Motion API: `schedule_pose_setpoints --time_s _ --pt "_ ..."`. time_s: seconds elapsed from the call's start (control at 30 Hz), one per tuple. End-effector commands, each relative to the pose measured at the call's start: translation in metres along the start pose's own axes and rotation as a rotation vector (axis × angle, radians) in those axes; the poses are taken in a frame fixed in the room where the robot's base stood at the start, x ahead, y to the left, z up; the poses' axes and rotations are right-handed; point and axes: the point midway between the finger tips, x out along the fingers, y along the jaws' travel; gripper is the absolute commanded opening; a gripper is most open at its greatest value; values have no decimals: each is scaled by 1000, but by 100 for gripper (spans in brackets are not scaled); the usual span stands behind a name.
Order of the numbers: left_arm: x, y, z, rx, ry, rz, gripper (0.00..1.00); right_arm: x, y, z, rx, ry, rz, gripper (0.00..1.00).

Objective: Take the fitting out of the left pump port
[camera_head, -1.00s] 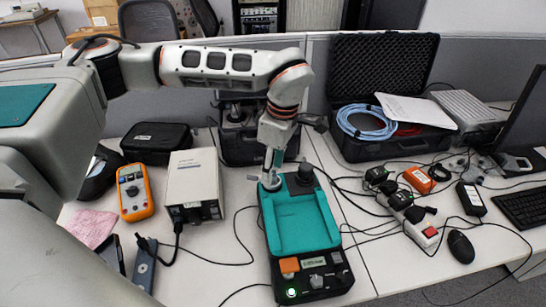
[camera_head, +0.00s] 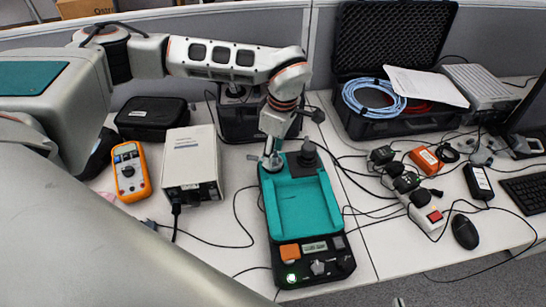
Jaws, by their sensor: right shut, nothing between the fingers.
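The pump unit (camera_head: 300,210) has a teal tray top and a dark base. At its back left corner, a small silver fitting (camera_head: 272,163) shows at the left port. A black knob-like part (camera_head: 308,157) stands at the back right corner.
A light grey box (camera_head: 192,160) and an orange multimeter (camera_head: 130,172) lie left of the pump. An open black case (camera_head: 385,60) stands behind right. Cables and a power strip (camera_head: 425,212) lie to the right. My large grey body part covers the lower left.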

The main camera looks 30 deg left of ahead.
Motion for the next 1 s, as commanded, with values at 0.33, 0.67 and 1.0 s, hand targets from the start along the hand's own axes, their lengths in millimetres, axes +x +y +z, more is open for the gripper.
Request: schedule_pose_setpoints --time_s 0.33,0.67,1.0 --pt "7 0 0 -1 0 0 35 0 2 -7 0 12 2 0" --pt "7 0 0 -1 0 1 0 1 1 -4 2 7 2 0" --pt "-5 1 -1 0 -1 4 0 1 0 -2 2 3 1 0"
